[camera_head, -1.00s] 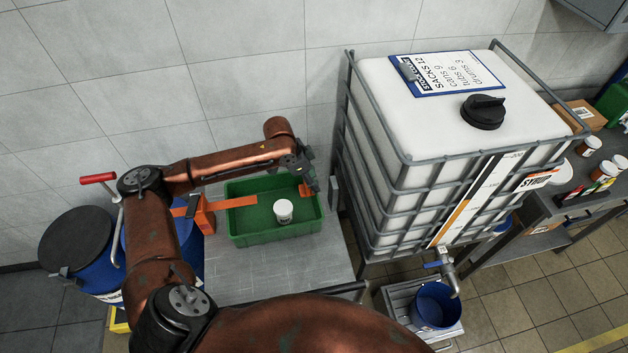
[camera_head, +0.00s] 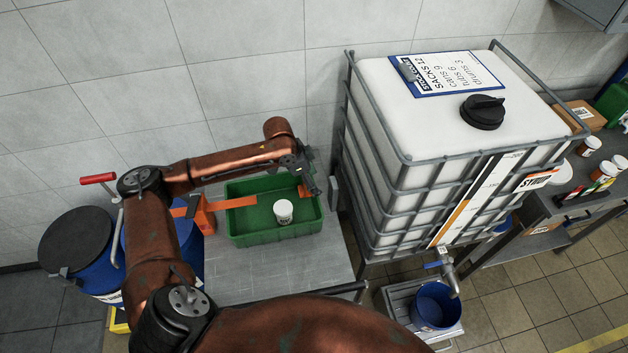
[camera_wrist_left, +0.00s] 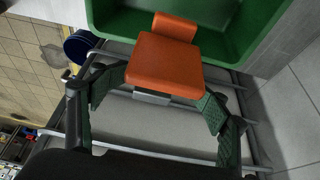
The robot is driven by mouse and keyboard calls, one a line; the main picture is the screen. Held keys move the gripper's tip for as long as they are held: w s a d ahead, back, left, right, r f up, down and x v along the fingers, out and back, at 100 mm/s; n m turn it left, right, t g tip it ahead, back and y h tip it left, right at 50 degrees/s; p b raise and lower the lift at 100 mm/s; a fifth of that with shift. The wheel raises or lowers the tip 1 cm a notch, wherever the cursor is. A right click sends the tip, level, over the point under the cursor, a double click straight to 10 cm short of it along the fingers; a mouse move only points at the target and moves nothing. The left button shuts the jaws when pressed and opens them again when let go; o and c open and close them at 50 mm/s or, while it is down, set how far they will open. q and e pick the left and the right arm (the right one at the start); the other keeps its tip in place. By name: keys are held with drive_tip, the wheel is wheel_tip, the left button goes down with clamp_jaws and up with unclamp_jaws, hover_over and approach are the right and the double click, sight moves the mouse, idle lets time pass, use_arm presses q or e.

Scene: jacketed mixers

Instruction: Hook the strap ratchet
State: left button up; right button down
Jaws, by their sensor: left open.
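At the crate's right end is an orange end piece (camera_head: 303,191), partly hidden by my left gripper (camera_head: 311,183). In the left wrist view the orange end piece (camera_wrist_left: 167,62) has a flat face and a grey metal edge, at the crate's rim (camera_wrist_left: 105,32). My left gripper (camera_wrist_left: 157,108) is open, its fingers spread either side of the piece with visible gaps. My right gripper is not in view.
A white tub (camera_head: 283,211) stands in the crate on the grey bench (camera_head: 270,272). A large caged white tank (camera_head: 440,130) stands close on the right. Blue drums (camera_head: 92,268) stand at left. The tiled wall is behind.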

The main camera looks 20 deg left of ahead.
sight(302, 190)
use_arm(q)
drive_tip(key=v, duration=1.2)
drive_tip(key=f+g+y+p, duration=0.1)
drive_tip(key=w+d+f+g+y+p, duration=0.1)
drive_tip(key=p, duration=0.1)
drive_tip(key=shift+d+f+y, duration=0.15)
drive_tip(key=shift+f+y, duration=0.1)
drive_tip(key=shift+y, duration=0.15)
drive_tip(key=shift+f+g+y+p, duration=0.25)
drive_tip(key=shift+g+y+p, duration=0.05)
drive_tip(key=shift+g, duration=0.1)
drive_tip(key=shift+f, duration=0.3)
wheel_tip(302, 190, down, 8)
drive_tip(key=shift+r, duration=0.2)
drive_tip(key=shift+c, duration=0.4)
